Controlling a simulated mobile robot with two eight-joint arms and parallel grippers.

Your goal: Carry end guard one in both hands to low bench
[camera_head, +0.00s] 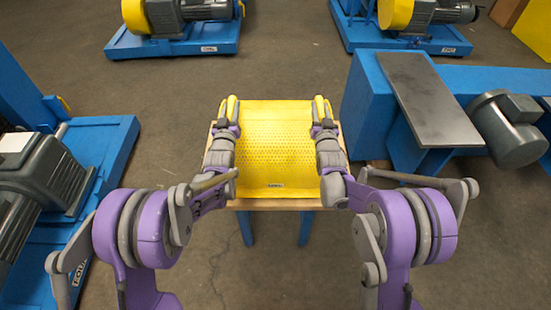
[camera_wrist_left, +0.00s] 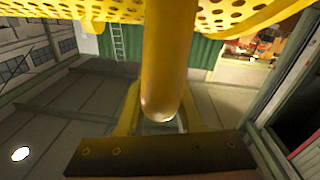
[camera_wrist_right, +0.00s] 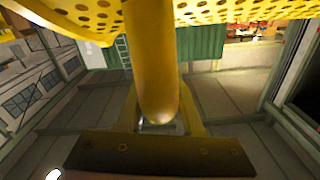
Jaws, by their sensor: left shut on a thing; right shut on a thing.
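End guard one (camera_head: 275,150) is a yellow perforated panel between my two grippers in the head view. It lies over the low bench (camera_head: 290,204), which has a wooden top and blue legs. I cannot tell whether the guard touches the top. My left gripper (camera_head: 229,110) is shut on the guard's left side, and my right gripper (camera_head: 321,110) is shut on its right side. Each wrist view shows a yellow bar between the fingers, in the left wrist view (camera_wrist_left: 168,60) and the right wrist view (camera_wrist_right: 152,60), with the perforated sheet above it.
A blue machine frame with a grey plate (camera_head: 428,98) and a motor (camera_head: 508,128) stands close on the right. Another blue base with a grey motor (camera_head: 45,170) stands on the left. Two drive units (camera_head: 175,20) (camera_head: 425,15) stand at the back. Open floor lies behind the bench.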

